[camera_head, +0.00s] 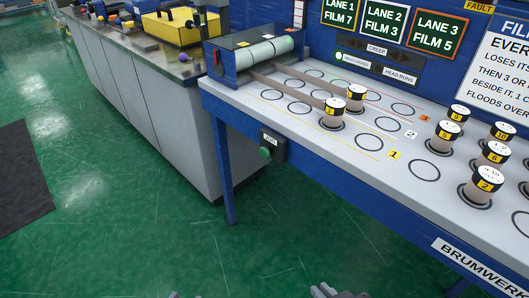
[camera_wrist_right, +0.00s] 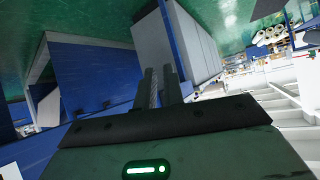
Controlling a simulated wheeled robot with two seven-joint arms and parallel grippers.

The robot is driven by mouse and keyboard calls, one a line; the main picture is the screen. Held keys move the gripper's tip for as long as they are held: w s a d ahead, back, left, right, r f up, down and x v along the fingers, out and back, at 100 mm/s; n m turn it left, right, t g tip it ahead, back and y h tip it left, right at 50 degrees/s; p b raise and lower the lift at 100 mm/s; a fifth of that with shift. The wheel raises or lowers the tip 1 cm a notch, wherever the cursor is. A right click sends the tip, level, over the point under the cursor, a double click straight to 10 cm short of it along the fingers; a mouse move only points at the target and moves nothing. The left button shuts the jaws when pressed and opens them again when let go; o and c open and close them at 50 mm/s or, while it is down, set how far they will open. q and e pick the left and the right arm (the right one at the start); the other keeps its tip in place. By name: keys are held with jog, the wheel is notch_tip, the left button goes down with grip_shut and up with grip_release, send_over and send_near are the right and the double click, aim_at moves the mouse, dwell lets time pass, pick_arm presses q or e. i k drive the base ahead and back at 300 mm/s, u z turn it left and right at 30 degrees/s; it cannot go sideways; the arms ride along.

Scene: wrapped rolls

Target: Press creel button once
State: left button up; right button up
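A round green button (camera_head: 266,153) sits on a small dark box under the front edge of the blue-framed table, near its left leg. A small label (camera_head: 270,138) is above it, too small to read surely. My right gripper (camera_head: 333,291) shows only at the bottom edge of the head view, well below and right of the button and apart from it. In the right wrist view its two fingers (camera_wrist_right: 161,88) stand side by side with a narrow gap and nothing between them. Only a sliver of my left gripper (camera_head: 174,294) shows at the bottom edge.
The white tabletop (camera_head: 345,153) bears several wrapped rolls with black-and-yellow bands, such as the front one (camera_head: 481,187). A blue roller unit (camera_head: 252,54) stands at its left end. A grey cabinet (camera_head: 150,110) is behind left. The green floor before the button is clear.

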aim_at(266, 153)
jog(key=k, duration=0.5)
jog(key=u, duration=1.6)
jog(key=i, duration=1.4)
jog(key=z, duration=2.1)
